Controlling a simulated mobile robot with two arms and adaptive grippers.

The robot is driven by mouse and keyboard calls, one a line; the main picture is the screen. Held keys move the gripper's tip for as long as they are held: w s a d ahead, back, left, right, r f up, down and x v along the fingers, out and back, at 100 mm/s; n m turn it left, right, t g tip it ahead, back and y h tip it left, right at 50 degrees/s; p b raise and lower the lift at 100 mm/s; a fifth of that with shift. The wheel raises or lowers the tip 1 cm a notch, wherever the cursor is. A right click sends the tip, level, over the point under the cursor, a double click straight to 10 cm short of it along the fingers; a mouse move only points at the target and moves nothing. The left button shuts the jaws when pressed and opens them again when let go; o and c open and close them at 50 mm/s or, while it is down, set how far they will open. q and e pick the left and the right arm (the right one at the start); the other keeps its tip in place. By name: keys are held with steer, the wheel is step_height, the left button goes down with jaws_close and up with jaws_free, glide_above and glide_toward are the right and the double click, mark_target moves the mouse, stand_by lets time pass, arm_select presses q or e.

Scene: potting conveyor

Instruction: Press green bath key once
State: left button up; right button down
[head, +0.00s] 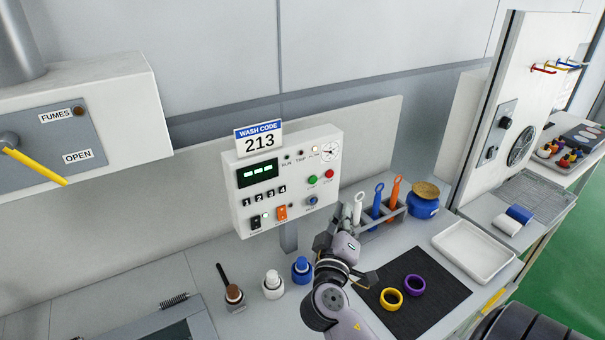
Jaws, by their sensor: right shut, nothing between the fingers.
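The control panel (257,212) is a white box on a grey post in the middle of the head view. Its green key (312,180) is round and sits on the right part of the face, left of a red key (328,174) and above a blue knob (312,201). My right gripper (347,213) is shut and empty, below and to the right of the green key, near the panel's lower right edge. It appears apart from the key, which is unobstructed. My left gripper is not in view.
A holder (388,217) with white, blue and orange tools stands behind my right gripper, beside a blue pot (424,203). Yellow (391,299) and purple (414,285) rings lie on a dark mat (440,306). Small bottles (273,286) stand left of my arm.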

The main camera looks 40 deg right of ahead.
mark_target(313, 180)
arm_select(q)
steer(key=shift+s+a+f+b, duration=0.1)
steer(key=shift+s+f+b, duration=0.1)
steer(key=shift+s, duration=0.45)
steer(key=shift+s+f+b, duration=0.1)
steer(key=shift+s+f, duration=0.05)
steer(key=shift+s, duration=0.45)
arm_select(e)
steer(key=w, duration=0.8)
steer(key=shift+d+r, duration=0.15)
steer(key=shift+d, duration=0.3)
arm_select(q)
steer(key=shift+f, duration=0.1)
arm_select(e)
steer(key=shift+w, duration=0.2)
arm_select(q)
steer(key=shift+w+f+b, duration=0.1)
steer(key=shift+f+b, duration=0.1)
steer(key=shift+b, duration=0.1)
arm_select(e)
steer(key=shift+w, duration=0.25)
